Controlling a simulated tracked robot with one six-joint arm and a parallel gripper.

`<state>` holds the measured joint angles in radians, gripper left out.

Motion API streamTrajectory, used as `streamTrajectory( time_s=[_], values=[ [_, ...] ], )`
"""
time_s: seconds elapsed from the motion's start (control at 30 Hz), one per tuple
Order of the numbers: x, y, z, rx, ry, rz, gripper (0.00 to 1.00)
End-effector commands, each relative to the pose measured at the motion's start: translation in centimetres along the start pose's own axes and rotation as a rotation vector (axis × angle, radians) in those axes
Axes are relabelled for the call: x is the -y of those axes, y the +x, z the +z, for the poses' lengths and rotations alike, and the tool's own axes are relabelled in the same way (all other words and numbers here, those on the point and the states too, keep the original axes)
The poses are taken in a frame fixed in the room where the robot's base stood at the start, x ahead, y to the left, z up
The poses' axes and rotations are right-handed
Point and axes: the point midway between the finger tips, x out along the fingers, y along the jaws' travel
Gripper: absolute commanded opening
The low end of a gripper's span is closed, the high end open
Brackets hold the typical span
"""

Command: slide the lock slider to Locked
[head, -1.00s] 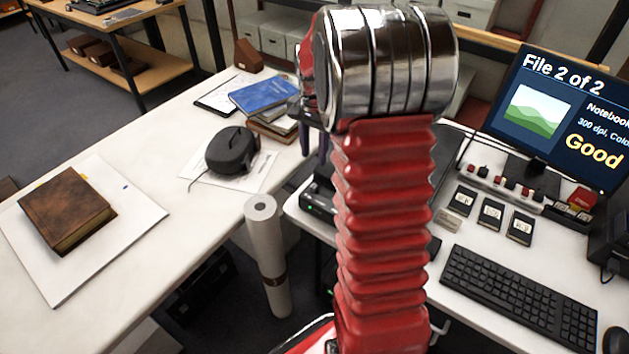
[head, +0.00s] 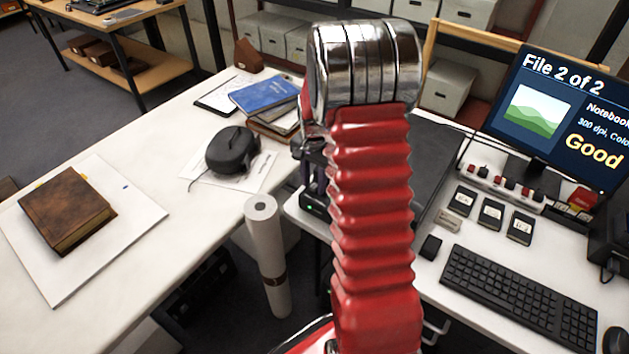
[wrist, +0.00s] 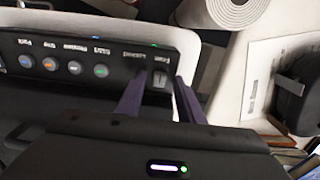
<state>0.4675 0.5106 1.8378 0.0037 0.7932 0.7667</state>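The black scanner control panel (wrist: 95,62) shows in the wrist view, with a row of round coloured buttons and labels that appear upside down. The lock slider (wrist: 160,79) is a small pale piece at the right end of that row, below the right one of two small labels; I cannot read its setting. My gripper (wrist: 161,80) is open, with one purple finger on each side of the slider; contact is not clear. In the head view the scanner's near corner (head: 314,207) has a green light, and my arm hides the slider.
A keyboard (head: 520,296), a small black device (head: 431,247) and a monitor (head: 560,112) are on the right desk. A paper roll (head: 267,255) stands between the desks.

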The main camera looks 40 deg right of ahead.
Motion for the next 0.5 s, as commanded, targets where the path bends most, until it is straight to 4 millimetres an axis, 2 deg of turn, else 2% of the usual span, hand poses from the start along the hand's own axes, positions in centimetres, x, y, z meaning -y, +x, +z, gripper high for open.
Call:
streamTrajectory(
  time_s=[0.17, 0.5],
  values=[
    [0.01, -0.02, 0.00, 0.000, 0.000, 0.000, 0.34],
    [0.03, -0.04, 0.01, 0.000, -0.001, 0.000, 0.10]
  ],
)
